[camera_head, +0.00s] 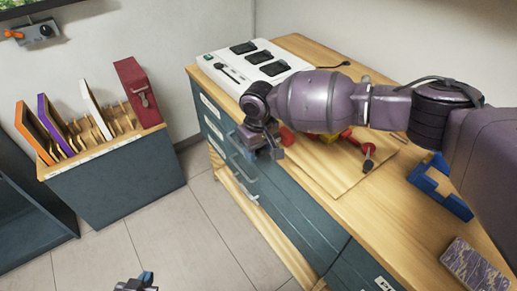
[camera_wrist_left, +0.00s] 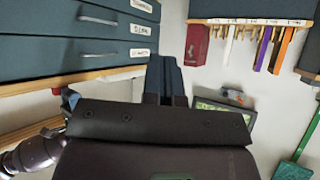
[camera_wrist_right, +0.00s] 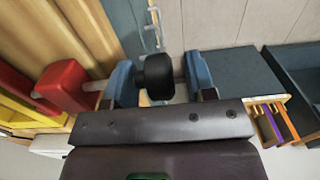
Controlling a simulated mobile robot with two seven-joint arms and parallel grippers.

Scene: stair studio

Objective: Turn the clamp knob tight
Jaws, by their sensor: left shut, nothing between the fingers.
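The clamp is partly hidden behind my right arm in the head view; a red part of it (camera_head: 287,137) shows at the worktop's front edge. In the right wrist view its red block (camera_wrist_right: 65,85) has a metal rod leading to a black knob (camera_wrist_right: 157,76). My right gripper (camera_wrist_right: 160,82) is open, with its blue fingers on either side of the knob. The knob is close to the left finger and a gap shows at the right one; contact is unclear. My left gripper (camera_head: 140,282) is shut and empty, low over the floor; its fingers also show in the left wrist view (camera_wrist_left: 164,78).
The wooden worktop (camera_head: 300,48) carries a white charger (camera_head: 255,68), a blue holder (camera_head: 440,187) and a patterned block (camera_head: 467,262). Drawers with handles (camera_head: 245,172) are below. A rack (camera_head: 115,178) with coloured boards stands left. Floor between is clear.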

